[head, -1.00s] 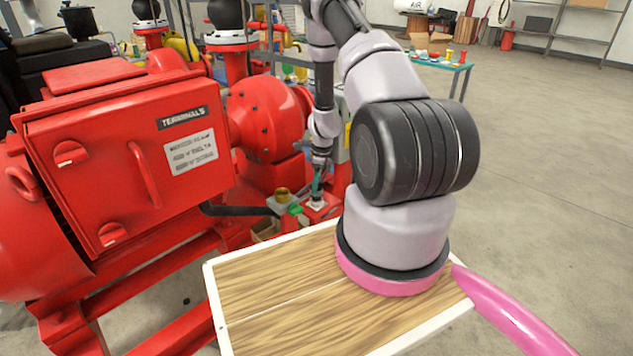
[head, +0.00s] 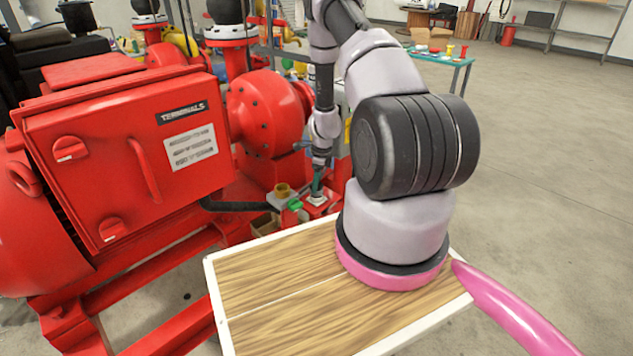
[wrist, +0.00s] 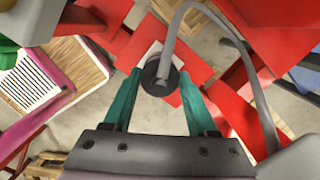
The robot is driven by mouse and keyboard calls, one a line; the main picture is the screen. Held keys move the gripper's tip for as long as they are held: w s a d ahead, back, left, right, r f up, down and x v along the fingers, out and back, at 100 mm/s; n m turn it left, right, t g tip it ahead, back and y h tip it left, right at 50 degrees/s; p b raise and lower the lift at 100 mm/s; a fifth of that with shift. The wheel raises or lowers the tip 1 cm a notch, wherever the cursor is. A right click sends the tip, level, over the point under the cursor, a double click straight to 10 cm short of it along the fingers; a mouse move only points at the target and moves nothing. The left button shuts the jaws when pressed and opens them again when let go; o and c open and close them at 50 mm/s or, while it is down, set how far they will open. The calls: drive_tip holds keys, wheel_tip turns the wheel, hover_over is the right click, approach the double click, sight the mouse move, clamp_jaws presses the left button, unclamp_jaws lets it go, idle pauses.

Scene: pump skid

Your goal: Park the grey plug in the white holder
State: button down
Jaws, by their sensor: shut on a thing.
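The grey plug (wrist: 160,76) shows in the wrist view as a dark round body between my fingertips, with a grey cable (wrist: 200,12) looping from it. My gripper (wrist: 158,85) has teal fingers and is shut on the plug. The white holder (wrist: 151,54) shows as a pale square partly behind the plug, on a red plate. In the head view my gripper (head: 318,186) points down right above the small white holder (head: 317,199). The plug is too small to make out there. I cannot tell whether the plug is inside the holder or just above it.
A brass fitting (head: 283,190) and a green part (head: 295,204) stand just left of the holder. A red terminal box (head: 120,155) and red pump housing (head: 265,110) fill the left. A teal table (head: 440,57) stands far back. The floor at right is open.

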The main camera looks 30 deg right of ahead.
drive_tip(key=shift+c, duration=0.6)
unclamp_jaws()
wheel_tip(320, 180, up, 11)
drive_tip(key=d, duration=0.1)
drive_tip(key=shift+s+f, duration=0.2)
drive_tip(key=shift+s, duration=0.2)
